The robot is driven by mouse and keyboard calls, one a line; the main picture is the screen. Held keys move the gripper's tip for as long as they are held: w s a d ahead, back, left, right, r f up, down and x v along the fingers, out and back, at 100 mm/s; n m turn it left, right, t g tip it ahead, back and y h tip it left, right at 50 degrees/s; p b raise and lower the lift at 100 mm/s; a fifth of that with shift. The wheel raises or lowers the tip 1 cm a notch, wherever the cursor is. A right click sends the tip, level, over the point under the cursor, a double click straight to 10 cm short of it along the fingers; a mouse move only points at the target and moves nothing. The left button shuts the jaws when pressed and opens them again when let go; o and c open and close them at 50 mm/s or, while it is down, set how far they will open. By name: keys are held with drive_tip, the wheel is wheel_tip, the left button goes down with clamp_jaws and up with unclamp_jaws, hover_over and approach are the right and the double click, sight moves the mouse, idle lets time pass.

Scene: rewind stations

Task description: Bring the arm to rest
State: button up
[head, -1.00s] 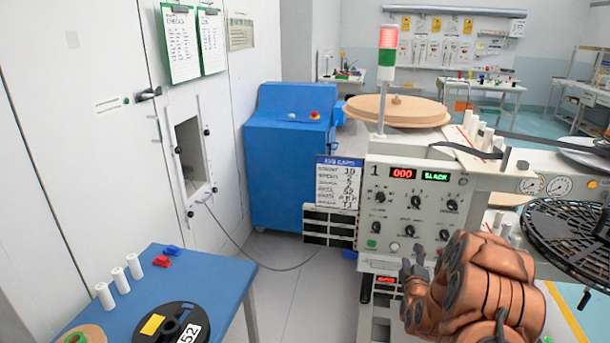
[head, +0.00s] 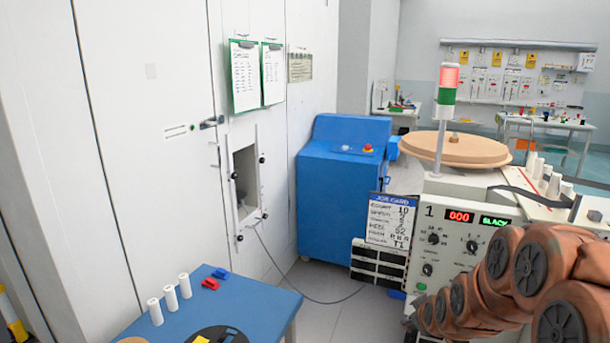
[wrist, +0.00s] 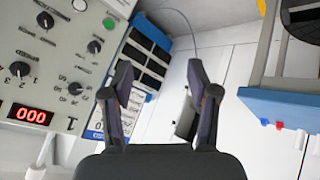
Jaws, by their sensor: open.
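My gripper (wrist: 160,100) shows in the wrist view with its two dark fingers apart and nothing between them. Behind the fingers are the job card, the black label slots and the pale floor and wall. In the head view my copper-coloured arm fills the lower right, in front of the station panel (head: 462,240). The gripper itself is hard to make out there. The panel reads 000 and SLACK, and it also shows in the wrist view (wrist: 60,60), close to the left of the gripper.
A blue table (head: 262,302) with white cylinders, red and blue clips and a reel stands at the lower left. A blue cabinet (head: 335,190) stands by the white wall. A signal tower (head: 446,100) glows red beside a wooden disc (head: 455,150). Floor (head: 320,310) shows between table and station.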

drive_tip(key=s+a+r+m+g, duration=0.2)
drive_tip(key=s+a+r+g, duration=0.1)
drive_tip(key=s, duration=1)
drive_tip(key=s+a+r+m+g, duration=0.2)
drive_tip(key=s+a+r+g, duration=0.1)
drive_tip(key=s, duration=1)
drive_tip(key=s+a+r+m+g+p, duration=0.1)
drive_tip(key=s+a+r+g, duration=0.3)
drive_tip(key=s, duration=1)
drive_tip(key=shift+m+y, duration=0.4)
drive_tip(key=shift+d, duration=0.1)
